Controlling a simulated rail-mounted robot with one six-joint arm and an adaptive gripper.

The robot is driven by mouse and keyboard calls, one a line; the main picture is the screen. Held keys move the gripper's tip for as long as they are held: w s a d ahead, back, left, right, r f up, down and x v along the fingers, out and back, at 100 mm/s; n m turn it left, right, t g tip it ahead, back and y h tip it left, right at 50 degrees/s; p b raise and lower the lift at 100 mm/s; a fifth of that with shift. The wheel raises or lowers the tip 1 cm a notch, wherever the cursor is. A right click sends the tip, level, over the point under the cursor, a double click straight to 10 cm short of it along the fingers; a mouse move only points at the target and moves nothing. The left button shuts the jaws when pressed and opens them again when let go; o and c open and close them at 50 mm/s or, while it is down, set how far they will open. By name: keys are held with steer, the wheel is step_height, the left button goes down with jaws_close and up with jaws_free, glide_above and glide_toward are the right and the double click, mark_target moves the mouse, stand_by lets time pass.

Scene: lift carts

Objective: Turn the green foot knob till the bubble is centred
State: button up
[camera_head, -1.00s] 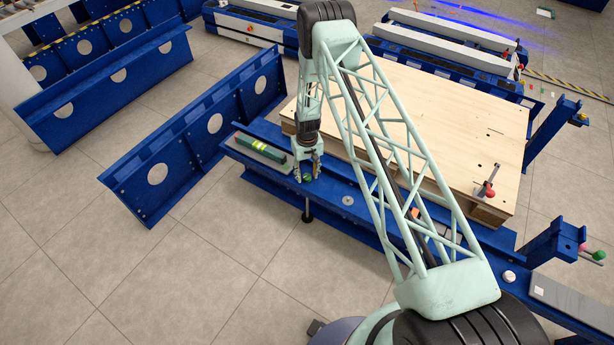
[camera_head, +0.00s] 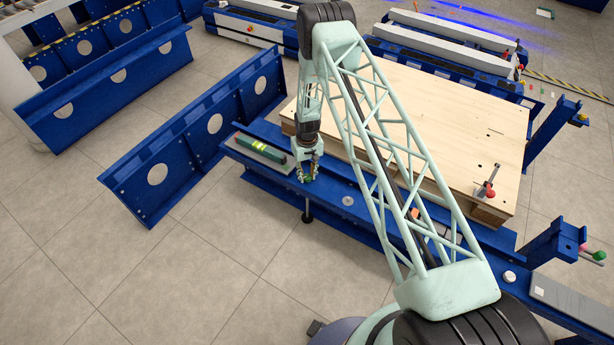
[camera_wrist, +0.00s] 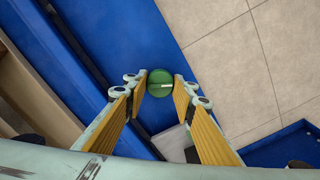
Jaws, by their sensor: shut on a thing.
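The round green foot knob (camera_head: 308,179) sits on the blue beam, above a black foot that stands on the floor. In the wrist view the knob (camera_wrist: 160,78) shows from above with a pale mark across it, between my two fingertips. My gripper (camera_head: 308,175) points down and is shut on the knob; it also shows in the wrist view (camera_wrist: 160,90). A green spirit level (camera_head: 262,148) lies on a grey plate at the beam's left end. Its yellow-green vial faces up, but the bubble is too small to read.
A wooden deck (camera_head: 440,110) lies right behind the beam, with a red-handled clamp (camera_head: 487,185) at its right. A blue beam with round holes (camera_head: 180,155) stands to the left. The tiled floor (camera_head: 150,275) in front is clear.

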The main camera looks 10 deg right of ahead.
mark_target(307, 176)
steer(key=shift+n, duration=0.3)
steer(key=n+b, duration=0.2)
steer(key=n, duration=0.1)
steer(key=shift+n, duration=0.3)
steer(key=shift+w+n+b, duration=0.1)
steer(key=shift+n+b, duration=0.45)
steer(key=shift+n, duration=1.35)
steer(key=o, duration=0.8)
steer(key=shift+o, duration=0.2)
steer(key=shift+r, duration=0.1)
step_height(307, 176, up, 12)
